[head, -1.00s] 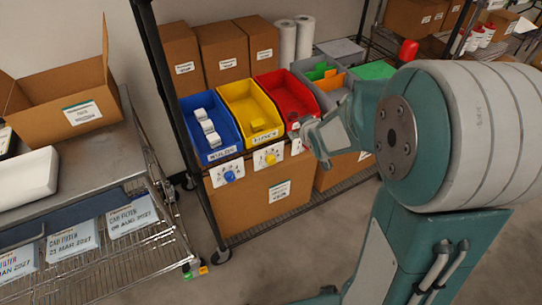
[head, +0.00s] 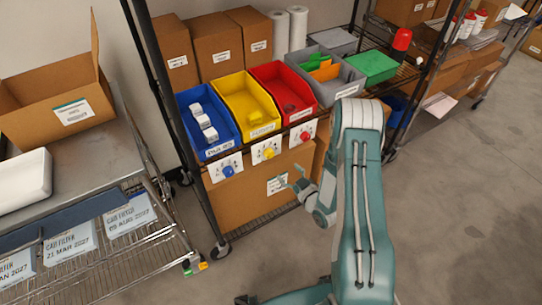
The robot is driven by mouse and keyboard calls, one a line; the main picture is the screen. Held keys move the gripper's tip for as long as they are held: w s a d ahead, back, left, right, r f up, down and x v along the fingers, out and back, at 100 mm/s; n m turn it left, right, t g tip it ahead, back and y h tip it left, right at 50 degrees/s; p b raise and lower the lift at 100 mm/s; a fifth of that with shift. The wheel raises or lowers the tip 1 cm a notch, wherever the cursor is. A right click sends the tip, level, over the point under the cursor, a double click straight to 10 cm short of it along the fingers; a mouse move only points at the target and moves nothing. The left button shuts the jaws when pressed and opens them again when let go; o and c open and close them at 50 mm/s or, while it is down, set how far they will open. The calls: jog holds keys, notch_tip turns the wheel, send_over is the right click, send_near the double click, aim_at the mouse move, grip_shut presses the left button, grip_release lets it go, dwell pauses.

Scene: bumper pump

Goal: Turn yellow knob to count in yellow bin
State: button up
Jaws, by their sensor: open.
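The yellow knob (head: 268,153) sits on a white dial card below the yellow bin (head: 232,91) on the shelf front. The yellow bin holds a small yellow item or items near its front, too small to count surely. My gripper (head: 292,180) is open and empty, below and right of the yellow knob, in front of the cardboard box under the shelf. It is apart from the knob. The knob's exact pointer setting is too small to read.
A blue bin (head: 182,102) with several white boxes and a blue knob (head: 228,171) is at left. A red bin (head: 308,115) and red knob (head: 305,136) are at right. A grey bin (head: 350,88) stands beyond. A metal cart (head: 78,165) is at left; floor is free in front.

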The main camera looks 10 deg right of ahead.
aim_at(271, 156)
jog(key=shift+t, duration=0.3)
jog(key=x, duration=0.6)
jog(key=f+x, duration=0.1)
jog(key=x, duration=0.3)
jog(key=shift+s+a, duration=0.15)
jog(key=shift+a, duration=0.1)
jog(key=shift+r, duration=0.1)
jog(key=c, duration=1.1)
